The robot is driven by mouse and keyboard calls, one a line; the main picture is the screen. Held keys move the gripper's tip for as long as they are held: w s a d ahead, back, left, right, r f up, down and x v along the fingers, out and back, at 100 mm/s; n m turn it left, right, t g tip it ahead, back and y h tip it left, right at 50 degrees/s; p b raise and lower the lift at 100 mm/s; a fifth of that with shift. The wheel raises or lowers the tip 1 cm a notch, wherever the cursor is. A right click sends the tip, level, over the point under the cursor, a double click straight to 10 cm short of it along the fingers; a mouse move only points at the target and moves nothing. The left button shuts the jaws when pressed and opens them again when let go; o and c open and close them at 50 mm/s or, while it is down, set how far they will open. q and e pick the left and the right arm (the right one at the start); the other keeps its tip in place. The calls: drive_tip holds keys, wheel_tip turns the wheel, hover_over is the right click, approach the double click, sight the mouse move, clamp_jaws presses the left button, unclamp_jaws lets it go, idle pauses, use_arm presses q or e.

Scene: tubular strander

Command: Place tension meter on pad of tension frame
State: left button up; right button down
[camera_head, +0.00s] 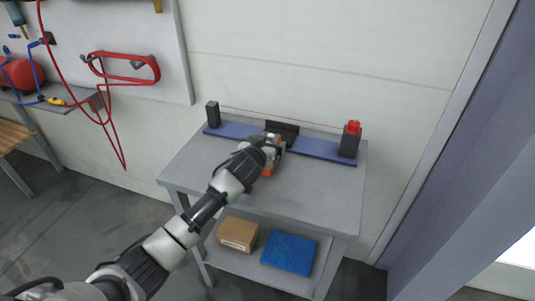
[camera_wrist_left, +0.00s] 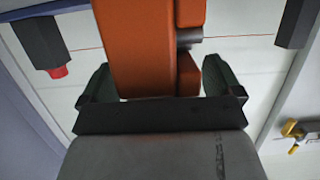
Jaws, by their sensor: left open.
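The orange tension meter (camera_wrist_left: 150,45) stands between the two dark fingers of my left gripper (camera_wrist_left: 158,82) in the wrist view. The jaws are open, with the fingers on either side of the meter. In the head view my left gripper (camera_head: 272,150) is over the back of the table, and a small orange part of the meter (camera_head: 267,172) shows beside it. The tension frame (camera_head: 318,150) is a long blue bar with a dark upright pad (camera_head: 289,129) near its middle. The gripper partly covers the pad's front. I cannot tell whether meter and pad touch. My right gripper is not in view.
A thin wire runs between a dark left post (camera_head: 212,114) and a right post (camera_head: 349,141) with a red knob (camera_head: 353,127). The grey table top (camera_head: 320,190) is clear in front. A cardboard box (camera_head: 238,233) and a blue item (camera_head: 289,253) lie on the lower shelf.

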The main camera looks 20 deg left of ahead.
use_arm(q)
drive_tip(key=c, duration=1.2)
drive_tip(key=shift+c, duration=0.7)
drive_tip(key=shift+r, duration=0.15)
